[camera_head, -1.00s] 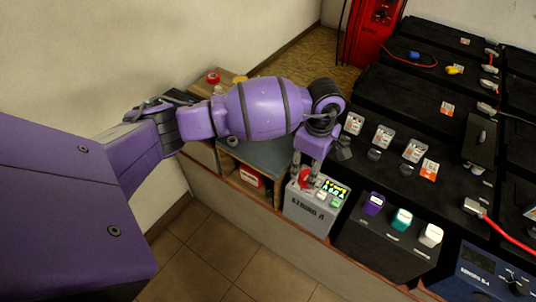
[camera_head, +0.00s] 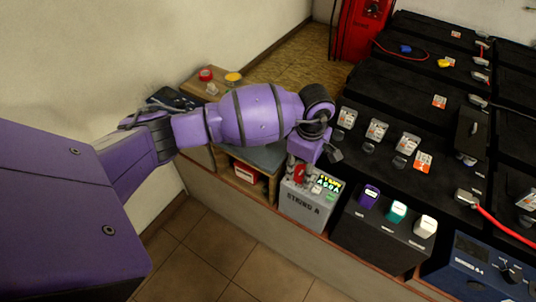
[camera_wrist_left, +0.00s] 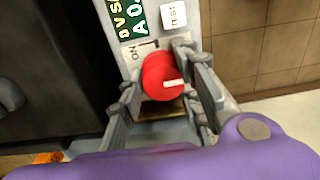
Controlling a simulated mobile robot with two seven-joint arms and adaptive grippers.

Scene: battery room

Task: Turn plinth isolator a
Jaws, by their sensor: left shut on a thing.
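The isolator is a round red knob (camera_head: 299,173) on top of the grey plinth (camera_head: 304,209) marked "STRING A". In the left wrist view the red knob (camera_wrist_left: 160,72) shows a short white mark pointing to the right, with "ON" printed at its upper left. My left gripper (camera_head: 301,175) reaches down over the plinth and is shut on the knob. In the wrist view its fingers (camera_wrist_left: 163,88) stand on both sides of the knob. The fingers hide part of the knob in the head view. My right gripper is not in view.
A lit display and small buttons lie beside the knob. A dark box (camera_head: 380,238) with purple, teal and white pieces stands to the right. A blue unit (camera_head: 465,275) is at the lower right. Black battery blocks fill the right side. The tiled floor (camera_head: 205,255) in front is clear.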

